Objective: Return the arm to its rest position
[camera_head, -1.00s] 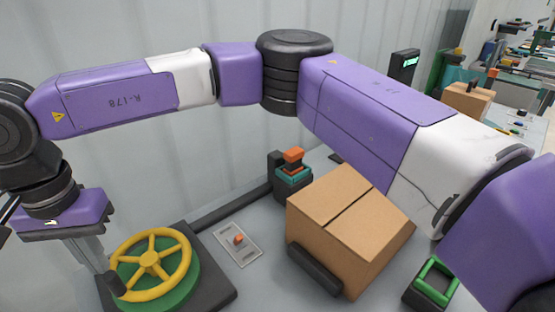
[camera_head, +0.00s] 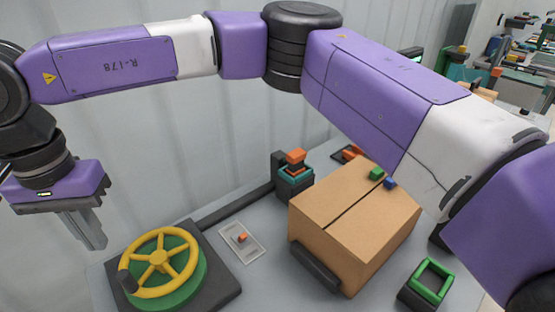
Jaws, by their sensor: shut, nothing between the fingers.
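My arm spans the top of the view, from the right edge across to the left. My gripper (camera_head: 92,236) hangs down at the far left, behind and above the yellow handwheel (camera_head: 158,262). Its fingers are together and hold nothing. The gripper is apart from the wheel, with the pale wall behind it. The wheel has a green disc and a dark base, and its dark knob is at the left of the rim.
On the grey table (camera_head: 225,215) stand a closed cardboard box (camera_head: 345,225), a small plate with an orange switch (camera_head: 243,238), an orange-and-teal stack (camera_head: 294,172) and a green square frame (camera_head: 431,281). The corrugated wall (camera_head: 200,130) is close behind.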

